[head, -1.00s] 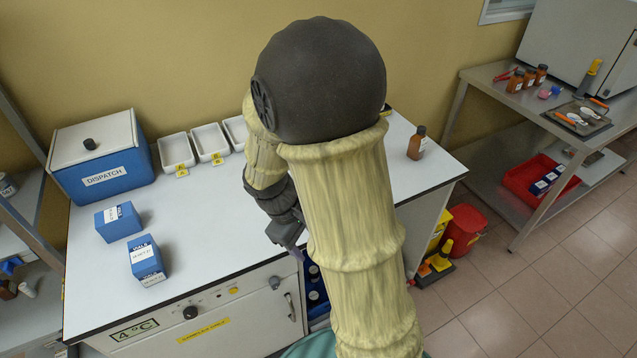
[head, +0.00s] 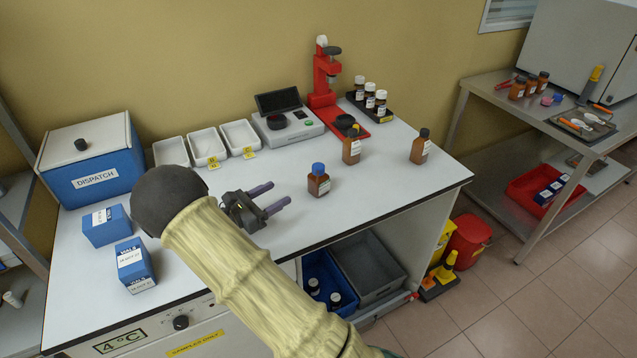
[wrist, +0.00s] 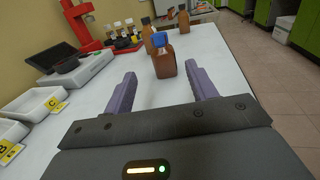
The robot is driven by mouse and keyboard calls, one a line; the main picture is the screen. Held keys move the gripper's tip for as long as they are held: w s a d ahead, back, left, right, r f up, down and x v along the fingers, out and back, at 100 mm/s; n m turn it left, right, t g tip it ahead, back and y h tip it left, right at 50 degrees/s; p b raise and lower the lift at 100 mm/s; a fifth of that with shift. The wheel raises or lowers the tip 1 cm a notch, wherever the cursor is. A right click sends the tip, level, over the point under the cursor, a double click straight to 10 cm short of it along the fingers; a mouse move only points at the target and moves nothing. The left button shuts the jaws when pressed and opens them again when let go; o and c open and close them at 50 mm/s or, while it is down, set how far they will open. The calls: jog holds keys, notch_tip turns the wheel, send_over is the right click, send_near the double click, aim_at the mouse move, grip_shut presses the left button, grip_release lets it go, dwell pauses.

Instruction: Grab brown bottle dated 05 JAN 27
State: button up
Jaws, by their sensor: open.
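Three brown bottles stand upright on the white bench. The nearest has a blue cap (head: 319,181), and it shows between my fingers and ahead of them in the wrist view (wrist: 165,65). A taller dark-capped bottle (head: 352,147) stands behind it, and another dark-capped bottle (head: 420,147) stands at the right end. Each has a pale label, too small to read a date on. My gripper (head: 277,199) is open and empty over the bench, left of the blue-capped bottle and apart from it, with its fingers pointing toward it.
A red stand (head: 326,85), an instrument with a screen (head: 287,118) and a black rack of small bottles (head: 371,103) line the back. White trays (head: 207,146), a blue dispatch box (head: 93,160) and blue cartons (head: 134,264) are left. More brown bottles (head: 530,86) stand on the side table.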

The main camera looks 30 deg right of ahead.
aim_at(314, 174)
jog(key=p+x, duration=0.1)
jog(key=x, duration=1.1)
jog(key=shift+d+p, duration=0.1)
jog(key=shift+p, duration=0.25)
jog(key=p+x, duration=0.1)
jog(key=x, duration=0.4)
jog(key=shift+w+d, duration=0.1)
jog(key=shift+w, duration=0.05)
jog(key=c, duration=1.2)
notch_tip(314, 174, up, 10)
